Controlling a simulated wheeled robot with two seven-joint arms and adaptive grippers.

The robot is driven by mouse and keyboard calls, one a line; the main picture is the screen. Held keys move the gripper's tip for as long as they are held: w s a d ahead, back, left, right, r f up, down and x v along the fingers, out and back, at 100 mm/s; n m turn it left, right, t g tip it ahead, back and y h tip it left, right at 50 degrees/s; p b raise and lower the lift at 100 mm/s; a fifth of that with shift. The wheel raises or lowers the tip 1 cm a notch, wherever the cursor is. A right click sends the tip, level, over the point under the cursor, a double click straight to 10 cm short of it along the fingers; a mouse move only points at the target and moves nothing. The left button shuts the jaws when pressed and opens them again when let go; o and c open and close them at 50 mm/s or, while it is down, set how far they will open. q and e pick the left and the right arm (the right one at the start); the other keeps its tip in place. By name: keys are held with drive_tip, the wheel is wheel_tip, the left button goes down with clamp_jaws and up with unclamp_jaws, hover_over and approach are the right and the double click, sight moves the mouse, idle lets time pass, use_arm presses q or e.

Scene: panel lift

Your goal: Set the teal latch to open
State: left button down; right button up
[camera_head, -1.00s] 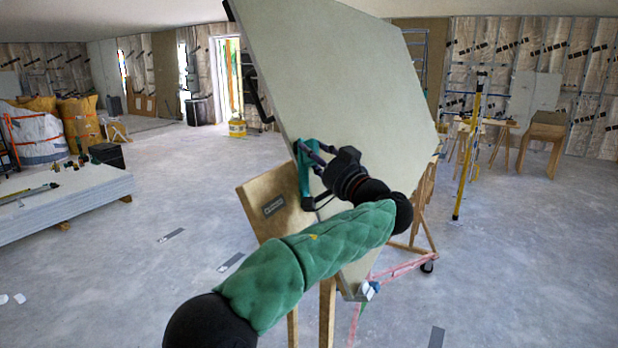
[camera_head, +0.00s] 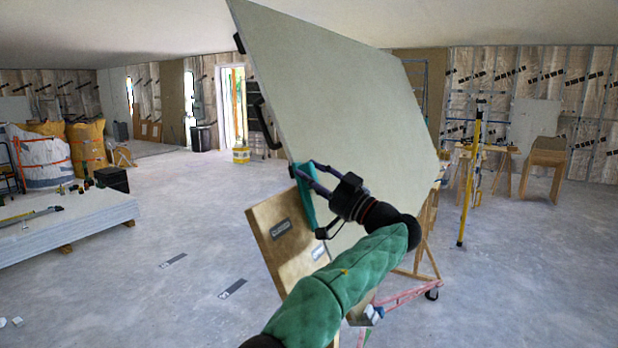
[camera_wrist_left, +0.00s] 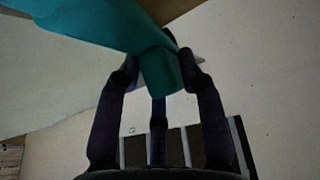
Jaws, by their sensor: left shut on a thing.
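The teal latch (camera_head: 308,205) is a long flat lever in front of a wooden board (camera_head: 262,245) at the lower left of a large pale panel (camera_head: 340,90). It stands close to upright, its top leaning left. My left gripper (camera_head: 306,179) is shut on its upper part. In the left wrist view, the latch (camera_wrist_left: 85,22) runs in from the upper left, and its end sits between my fingers (camera_wrist_left: 160,72). The board bears a dark label (camera_head: 281,228) left of the latch and a pale label (camera_head: 318,251) to its right. My right gripper is out of view.
The panel leans on a stand with pink-red legs and a caster (camera_head: 432,294). A yellow post tool (camera_head: 470,180) and wooden trestles stand at the right. A stack of pale boards (camera_head: 70,225) lies at the left. The floor between is mostly clear.

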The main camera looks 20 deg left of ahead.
use_arm(q)
drive_tip(key=shift+s, duration=0.1)
drive_tip(key=c, duration=0.9)
unclamp_jaws()
drive_tip(key=shift+s+r, duration=0.1)
drive_tip(key=shift+d+f, duration=0.25)
drive_tip(key=shift+d, duration=0.25)
drive_tip(key=v, duration=1.1)
drive_tip(key=shift+r, duration=0.1)
